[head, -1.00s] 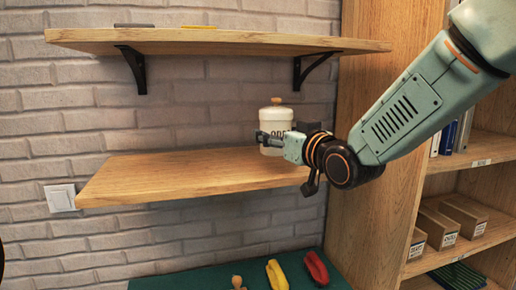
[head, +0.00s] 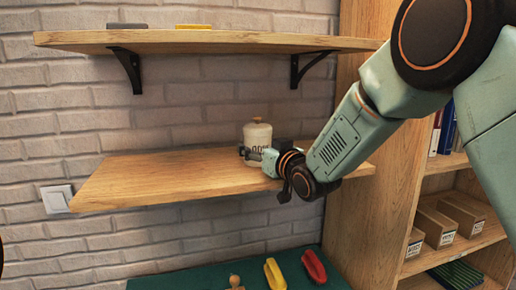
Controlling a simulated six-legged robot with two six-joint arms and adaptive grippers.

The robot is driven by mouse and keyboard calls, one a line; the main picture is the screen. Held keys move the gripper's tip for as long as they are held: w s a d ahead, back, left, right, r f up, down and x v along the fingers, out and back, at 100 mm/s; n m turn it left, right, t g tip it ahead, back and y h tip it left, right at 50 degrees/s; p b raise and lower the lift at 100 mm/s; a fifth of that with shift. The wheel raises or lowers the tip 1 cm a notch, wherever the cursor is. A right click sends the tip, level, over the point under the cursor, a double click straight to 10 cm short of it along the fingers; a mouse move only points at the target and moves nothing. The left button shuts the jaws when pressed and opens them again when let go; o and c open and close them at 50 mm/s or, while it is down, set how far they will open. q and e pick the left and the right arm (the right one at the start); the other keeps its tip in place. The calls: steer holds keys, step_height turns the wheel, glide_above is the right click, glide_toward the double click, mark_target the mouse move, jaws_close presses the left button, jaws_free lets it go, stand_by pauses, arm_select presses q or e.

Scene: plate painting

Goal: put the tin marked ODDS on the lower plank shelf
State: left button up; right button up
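The tin marked ODDS (head: 257,134) is cream with a tan knob on its lid. It is upright at the lower plank shelf (head: 150,180), right of the shelf's middle. Its base is partly hidden by my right gripper (head: 252,154), so I cannot tell for sure whether it rests on the plank. My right gripper reaches in from the right, low on the tin's near side, with its fingers around the body; it looks shut on the tin. My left gripper is not in view.
The upper plank shelf (head: 220,41) on black brackets holds a dark and a yellow item. A bookcase (head: 355,215) with boxes stands at the right. Below, a green surface (head: 180,282) holds yellow and red items. The lower plank's left part is bare.

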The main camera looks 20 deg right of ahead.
steer(key=o, duration=0.3)
steer(key=shift+s+r, duration=0.25)
steer(key=shift+s, duration=0.25)
steer(key=shift+o, duration=0.5)
steer(key=shift+s+a+r, duration=0.1)
steer(key=shift+a, duration=0.15)
steer(key=shift+w+f, duration=0.3)
steer(key=shift+w, duration=0.25)
steer(key=shift+s+d, duration=0.3)
arm_select(q)
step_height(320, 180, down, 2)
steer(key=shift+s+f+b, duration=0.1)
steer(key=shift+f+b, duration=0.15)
steer(key=shift+b, duration=0.95)
arm_select(e)
steer(key=v, duration=1.1)
steer(key=shift+s, duration=0.2)
